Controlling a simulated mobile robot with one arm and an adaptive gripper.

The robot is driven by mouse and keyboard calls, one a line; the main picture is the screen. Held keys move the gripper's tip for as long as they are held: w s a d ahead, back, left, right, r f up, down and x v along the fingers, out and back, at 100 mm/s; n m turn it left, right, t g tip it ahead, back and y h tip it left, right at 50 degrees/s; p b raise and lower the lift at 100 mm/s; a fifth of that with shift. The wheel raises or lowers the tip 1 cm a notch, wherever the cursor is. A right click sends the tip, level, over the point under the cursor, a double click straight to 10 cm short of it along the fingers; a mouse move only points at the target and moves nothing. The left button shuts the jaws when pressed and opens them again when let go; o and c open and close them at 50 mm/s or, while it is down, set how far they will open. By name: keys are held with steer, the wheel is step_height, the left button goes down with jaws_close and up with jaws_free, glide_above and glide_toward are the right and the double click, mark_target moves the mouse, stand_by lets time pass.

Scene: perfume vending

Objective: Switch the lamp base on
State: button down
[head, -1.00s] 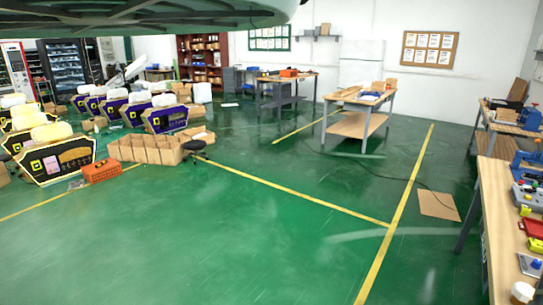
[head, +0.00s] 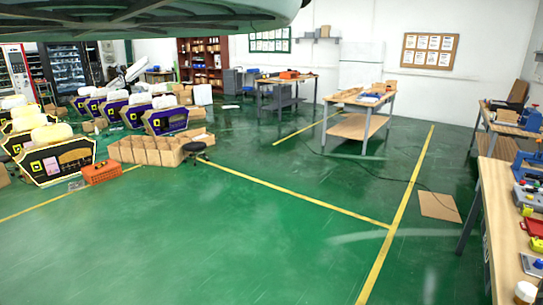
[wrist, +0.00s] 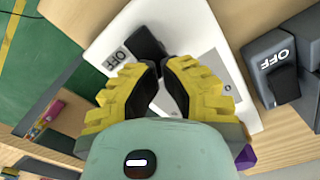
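In the wrist view, a white base (wrist: 212,40), which looks like the lamp base, lies on a wooden tabletop. It has a black rocker switch (wrist: 147,44) with an "OFF" label (wrist: 117,58) beside it. My gripper (wrist: 160,68), with ribbed yellow fingers and black pads, is over the base. Its fingertips come together just below the switch in the picture, with no object seen between them. I cannot tell whether they touch the switch. My gripper does not show in the head view.
A grey switch box (wrist: 282,72), also marked "OFF", stands right of the white base. In the head view, a wooden workbench (head: 500,225) with several devices runs along the right edge. Open green floor (head: 250,235) lies in the middle; an orange crate (head: 101,172) and cardboard boxes (head: 150,151) stand left.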

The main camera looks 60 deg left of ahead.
steer(key=shift+f+b, duration=0.55)
steer(key=shift+r, duration=0.1)
step_height(320, 180, up, 7)
steer(key=p, duration=0.6)
stand_by(0.4)
